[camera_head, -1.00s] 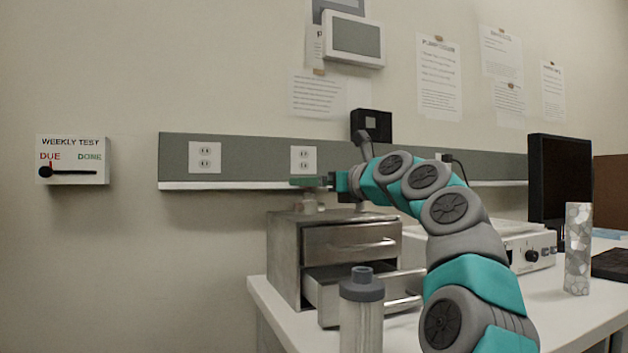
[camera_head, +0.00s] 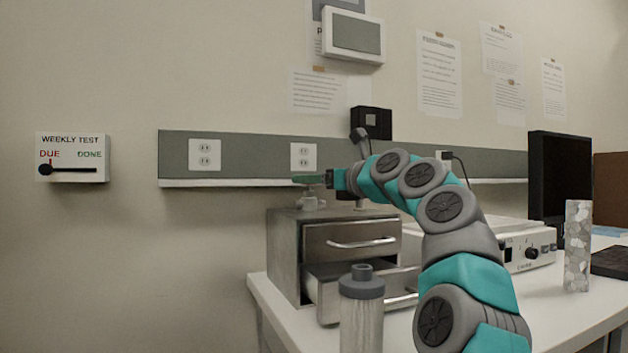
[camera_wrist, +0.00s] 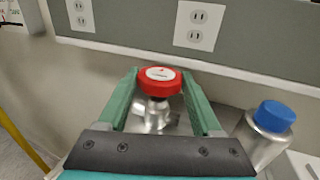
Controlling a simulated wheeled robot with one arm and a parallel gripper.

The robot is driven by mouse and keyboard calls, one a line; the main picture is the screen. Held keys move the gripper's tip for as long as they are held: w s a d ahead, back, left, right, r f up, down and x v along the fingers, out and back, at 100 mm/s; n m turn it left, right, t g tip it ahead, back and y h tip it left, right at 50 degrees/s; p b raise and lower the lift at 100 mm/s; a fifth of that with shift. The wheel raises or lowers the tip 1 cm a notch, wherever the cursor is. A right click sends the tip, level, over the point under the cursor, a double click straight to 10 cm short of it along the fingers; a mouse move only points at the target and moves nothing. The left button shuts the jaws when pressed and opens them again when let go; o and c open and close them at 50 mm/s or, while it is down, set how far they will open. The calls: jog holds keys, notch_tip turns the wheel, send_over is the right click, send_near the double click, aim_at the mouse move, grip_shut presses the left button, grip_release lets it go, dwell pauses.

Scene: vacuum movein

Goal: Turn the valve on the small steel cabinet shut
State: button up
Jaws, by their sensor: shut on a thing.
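The small steel cabinet (camera_head: 284,258) stands on the table, with its lower drawer pulled out and its upper drawer shut. The valve's metal body (camera_head: 310,203) rises from its top. In the wrist view the valve's red round handwheel (camera_wrist: 160,82) sits between my green fingers, with a white label on top. My gripper (camera_head: 306,180) is over the cabinet's top and shut on this handwheel; it also shows in the wrist view (camera_wrist: 160,74). The handwheel is hidden in the head view.
A steel bottle with a blue cap (camera_wrist: 274,116) stands right of my gripper in the wrist view. A grey-capped bottle (camera_head: 362,290) stands before the open drawer (camera_head: 330,285). The wall rail with outlets (camera_head: 240,160) is close behind. A weekly test board (camera_head: 72,158) hangs left, its slider at DUE.

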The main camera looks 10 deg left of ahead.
jog(key=c, duration=0.4)
jog(key=shift+r, duration=0.2)
jog(key=shift+m+t+h, duration=0.4)
jog(key=shift+t, duration=0.1)
jog(key=shift+m, duration=0.3)
jog(key=shift+s+m+t+h, duration=0.15)
jog(key=shift+m+t+h, duration=0.95)
jog(key=shift+t+h, duration=0.45)
jog(key=shift+a+h, duration=0.1)
jog(key=shift+h, duration=0.15)
jog(key=shift+a+f+m+t+h, duration=0.15)
jog(key=shift+f+m+t+h, duration=0.1)
jog(key=shift+m+t+h, duration=0.2)
jog(key=o, duration=1.4)
jog(key=shift+s, duration=0.1)
